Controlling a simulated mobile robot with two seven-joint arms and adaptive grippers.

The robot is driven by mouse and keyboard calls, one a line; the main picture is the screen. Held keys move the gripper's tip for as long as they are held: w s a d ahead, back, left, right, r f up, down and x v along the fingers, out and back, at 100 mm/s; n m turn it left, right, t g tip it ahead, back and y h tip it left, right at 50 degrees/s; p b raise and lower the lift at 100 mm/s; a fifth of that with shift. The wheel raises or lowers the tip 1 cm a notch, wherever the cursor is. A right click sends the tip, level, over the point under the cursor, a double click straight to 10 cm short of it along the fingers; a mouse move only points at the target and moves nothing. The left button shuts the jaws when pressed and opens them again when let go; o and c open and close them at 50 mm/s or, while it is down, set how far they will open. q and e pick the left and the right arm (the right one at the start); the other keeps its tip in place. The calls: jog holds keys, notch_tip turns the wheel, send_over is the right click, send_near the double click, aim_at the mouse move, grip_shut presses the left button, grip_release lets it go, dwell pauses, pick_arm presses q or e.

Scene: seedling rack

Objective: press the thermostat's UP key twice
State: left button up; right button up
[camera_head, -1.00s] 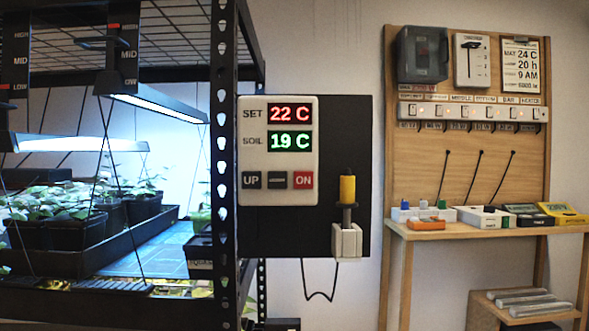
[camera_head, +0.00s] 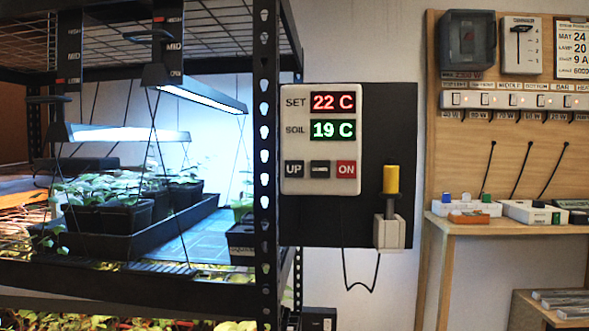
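The thermostat (camera_head: 320,190) is a white box on a black panel (camera_head: 395,130) at the right side of the rack post. Its red SET display (camera_head: 332,102) reads 22 C and its green SOIL display (camera_head: 332,130) reads 19 C. Below them sit the dark UP key (camera_head: 294,170), a dark middle key (camera_head: 320,170) whose label I cannot read, and the red ON key (camera_head: 346,170). Neither of my grippers shows in the head view.
The black rack post (camera_head: 265,200) stands just left of the thermostat. A probe with a yellow handle (camera_head: 391,179) sits in a white holder (camera_head: 389,232) at the panel's lower right. Seedling trays (camera_head: 150,232) fill the left. A wooden bench (camera_head: 470,227) stands at right.

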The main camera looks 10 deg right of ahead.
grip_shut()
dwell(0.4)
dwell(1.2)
